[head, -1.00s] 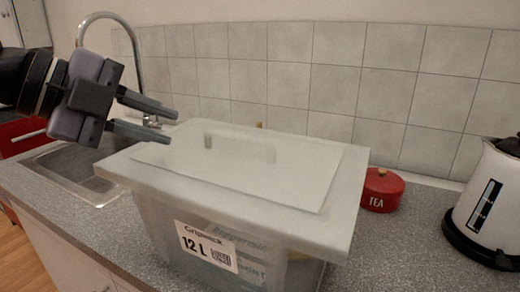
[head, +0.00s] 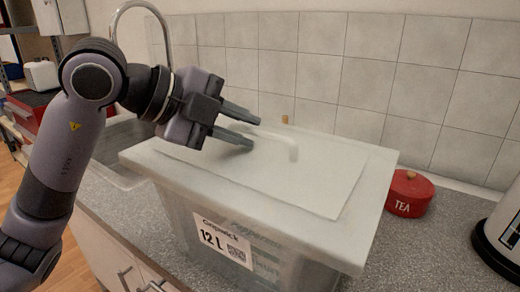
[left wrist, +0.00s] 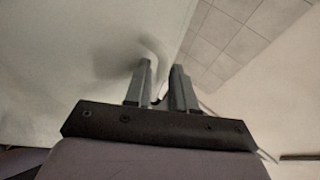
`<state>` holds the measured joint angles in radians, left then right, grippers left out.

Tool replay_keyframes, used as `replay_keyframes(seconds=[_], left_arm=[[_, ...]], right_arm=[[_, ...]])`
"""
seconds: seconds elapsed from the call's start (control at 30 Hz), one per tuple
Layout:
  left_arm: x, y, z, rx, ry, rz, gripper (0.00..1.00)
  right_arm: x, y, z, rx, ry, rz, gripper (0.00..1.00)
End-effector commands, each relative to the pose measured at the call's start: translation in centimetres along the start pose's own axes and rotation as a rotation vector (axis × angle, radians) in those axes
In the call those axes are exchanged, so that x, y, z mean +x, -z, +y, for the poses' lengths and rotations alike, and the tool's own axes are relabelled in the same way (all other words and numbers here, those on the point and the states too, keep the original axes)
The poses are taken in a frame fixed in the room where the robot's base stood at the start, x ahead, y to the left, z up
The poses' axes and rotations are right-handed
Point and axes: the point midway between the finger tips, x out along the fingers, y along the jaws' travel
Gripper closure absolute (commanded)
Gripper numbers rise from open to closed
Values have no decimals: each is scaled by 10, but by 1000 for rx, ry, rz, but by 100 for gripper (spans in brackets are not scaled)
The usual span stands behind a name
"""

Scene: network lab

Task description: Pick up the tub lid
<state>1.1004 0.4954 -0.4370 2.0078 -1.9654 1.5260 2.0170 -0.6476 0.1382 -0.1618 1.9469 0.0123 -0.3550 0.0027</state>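The tub lid (head: 325,185) is a pale, whitish slab with a raised handle (head: 285,146) on top. It lies flat on the translucent tub (head: 180,208), which has a "12 L" label on its front. My left gripper (head: 255,134) is over the left back part of the lid, fingers pointing right towards the handle. Its two fingers are apart with nothing seen between them. In the left wrist view, the gripper (left wrist: 162,66) shows a gap between its fingers, and the blurred handle (left wrist: 152,47) is just beyond the tips. My right gripper is not in view.
A red TEA tin (head: 409,194) stands on the speckled counter (head: 415,250) right of the tub. A tap (head: 140,8) and sink are behind my left arm. The tiled wall (head: 400,75) runs behind.

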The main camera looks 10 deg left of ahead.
Motion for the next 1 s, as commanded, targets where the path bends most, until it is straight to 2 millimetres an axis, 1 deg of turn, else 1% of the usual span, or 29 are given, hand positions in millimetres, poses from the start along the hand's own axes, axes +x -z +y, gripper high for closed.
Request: replay_keyframes(seconds=[0.17, 0.2, 0.27, 0.3, 0.73, 0.87, 1.0], left_arm=[[1, 0, 0, 0, 0, 0, 76], [1, 0, 0, 0, 0, 0, 79], [0, 0, 0, 0, 0, 0, 99], [0, 0, 0, 0, 0, 0, 100], [-2, 1, -4, 1, 3, 0, 100], [-7, 3, -12, 1, 5, 0, 100], [-18, 7, -29, 3, 6, -1, 100]], right_arm=[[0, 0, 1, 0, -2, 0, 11], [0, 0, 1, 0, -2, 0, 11], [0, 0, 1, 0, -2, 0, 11], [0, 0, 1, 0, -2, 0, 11], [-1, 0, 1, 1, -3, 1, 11], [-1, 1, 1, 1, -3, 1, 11], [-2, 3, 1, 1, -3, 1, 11]])
